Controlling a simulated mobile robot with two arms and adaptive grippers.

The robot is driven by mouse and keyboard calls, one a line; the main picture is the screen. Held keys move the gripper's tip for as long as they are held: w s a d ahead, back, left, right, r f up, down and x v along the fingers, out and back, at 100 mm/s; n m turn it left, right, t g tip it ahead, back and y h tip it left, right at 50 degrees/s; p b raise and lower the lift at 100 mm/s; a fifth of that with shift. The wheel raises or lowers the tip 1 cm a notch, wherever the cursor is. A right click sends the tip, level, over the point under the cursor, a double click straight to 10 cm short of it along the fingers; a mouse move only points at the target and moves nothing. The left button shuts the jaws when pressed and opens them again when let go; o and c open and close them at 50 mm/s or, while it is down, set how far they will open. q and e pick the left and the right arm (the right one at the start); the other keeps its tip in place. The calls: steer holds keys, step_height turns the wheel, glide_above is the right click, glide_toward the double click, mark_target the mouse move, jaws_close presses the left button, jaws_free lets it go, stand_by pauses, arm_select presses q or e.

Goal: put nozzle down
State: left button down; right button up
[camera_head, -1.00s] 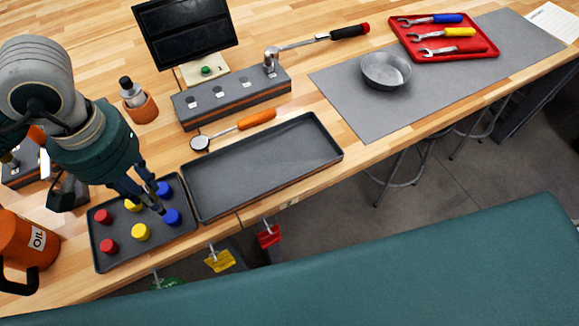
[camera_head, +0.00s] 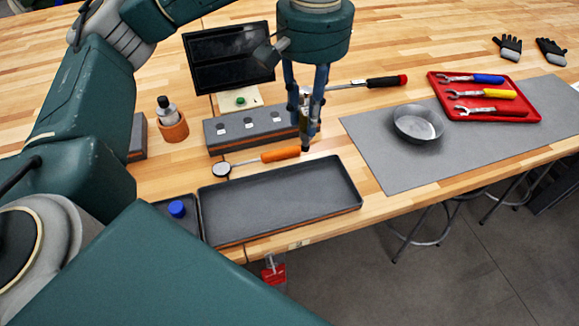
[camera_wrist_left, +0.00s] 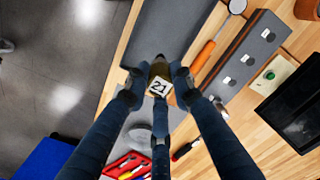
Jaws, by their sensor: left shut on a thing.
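My left gripper (camera_head: 305,118) is shut on the nozzle (camera_head: 306,143), a small piece with a dark tip pointing down. It hangs over the bench between the grey slotted block and the back right part of the large dark tray (camera_head: 270,205). In the left wrist view the fingers (camera_wrist_left: 158,82) close around the nozzle, which shows a brass-coloured body and a white face marked 21 (camera_wrist_left: 158,90). The fingers hide part of it in the head view. My right gripper is not in view.
An inspection mirror with an orange handle (camera_head: 280,155) lies behind the tray. A metal bowl (camera_head: 418,124) stands on the grey mat (camera_head: 375,145); a red tool tray (camera_head: 525,112) is right.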

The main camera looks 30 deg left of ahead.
arm_select(q)
step_height(320, 180, up, 3)
steer(key=shift+w+f+n, duration=0.15)
steer(key=shift+f+n, duration=0.05)
steer(key=shift+n, duration=0.1)
step_height(320, 180, down, 4)
steer(key=shift+a+r+b, duration=0.1)
steer(key=shift+r+b, duration=0.1)
steer(key=shift+b, duration=0.1)
step_height(320, 180, down, 5)
steer(key=shift+a+r, duration=0.1)
steer(key=shift+r, duration=0.1)
step_height(320, 180, down, 11)
steer(key=p, duration=0.2)
steer(key=shift+r+p, duration=0.1)
steer(key=shift+p, duration=0.3)
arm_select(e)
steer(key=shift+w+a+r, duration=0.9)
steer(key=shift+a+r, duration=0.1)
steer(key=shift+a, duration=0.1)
